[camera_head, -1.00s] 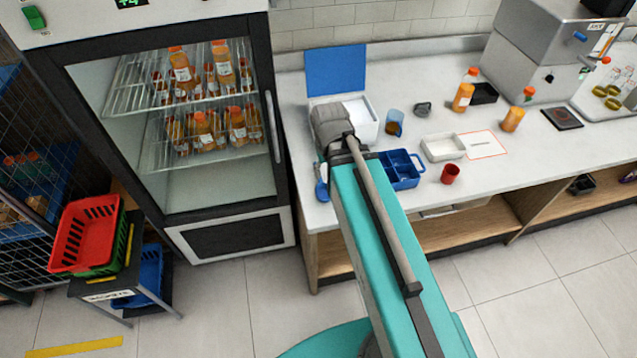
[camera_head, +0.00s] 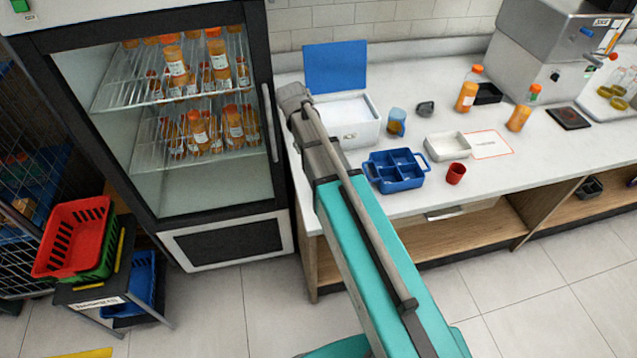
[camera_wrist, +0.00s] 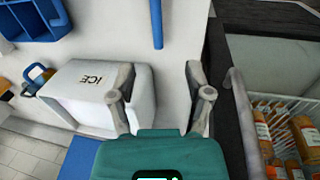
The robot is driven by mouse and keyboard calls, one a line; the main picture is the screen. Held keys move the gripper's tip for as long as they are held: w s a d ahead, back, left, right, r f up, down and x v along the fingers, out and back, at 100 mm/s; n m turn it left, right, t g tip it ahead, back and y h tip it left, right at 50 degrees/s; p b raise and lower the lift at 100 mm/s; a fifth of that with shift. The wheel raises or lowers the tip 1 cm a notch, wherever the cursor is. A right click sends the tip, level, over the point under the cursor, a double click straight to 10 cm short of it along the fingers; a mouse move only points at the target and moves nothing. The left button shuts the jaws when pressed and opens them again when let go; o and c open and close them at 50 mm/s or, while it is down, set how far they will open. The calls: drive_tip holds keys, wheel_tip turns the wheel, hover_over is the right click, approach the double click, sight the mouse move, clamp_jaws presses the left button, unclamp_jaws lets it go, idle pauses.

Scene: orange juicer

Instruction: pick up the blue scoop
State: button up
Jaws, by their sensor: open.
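The blue scoop (camera_wrist: 156,24) shows in the wrist view as a blue bar at the top edge, lying on the white counter. Its rest runs out of the frame. In the head view my arm hides it. My gripper (camera_wrist: 159,78) is open and empty in the wrist view, its two fingers apart over the counter. The scoop bar is ahead of the fingertips, roughly in line with the gap between them, and not touched. In the head view I cannot make out the fingers.
The white ice box (camera_head: 350,118) stands close beside the gripper, its blue lid (camera_head: 335,68) raised. The fridge (camera_head: 160,110) is on the other side. A blue divided tray (camera_head: 397,187), a blue jug (camera_head: 396,122), a white tray (camera_head: 448,146) and a red cup (camera_head: 456,173) stand on the counter.

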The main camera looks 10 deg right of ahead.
drive_tip(key=f+b, duration=0.2)
drive_tip(key=d+f+b, duration=0.1)
drive_tip(key=f+b, duration=0.5)
drive_tip(key=shift+d, duration=0.3)
drive_tip(key=shift+f, duration=0.2)
drive_tip(key=shift+f+b, duration=0.1)
drive_tip(key=shift+b, duration=0.2)
idle(0.3)
drive_tip(key=shift+d+f+b, duration=0.25)
drive_tip(key=shift+f+b, duration=0.55)
drive_tip(key=shift+d+f+b, duration=0.3)
drive_tip(key=shift+f+b, duration=0.55)
drive_tip(key=shift+d+f+b, duration=0.25)
drive_tip(key=shift+f+b, duration=0.55)
clamp_jaws()
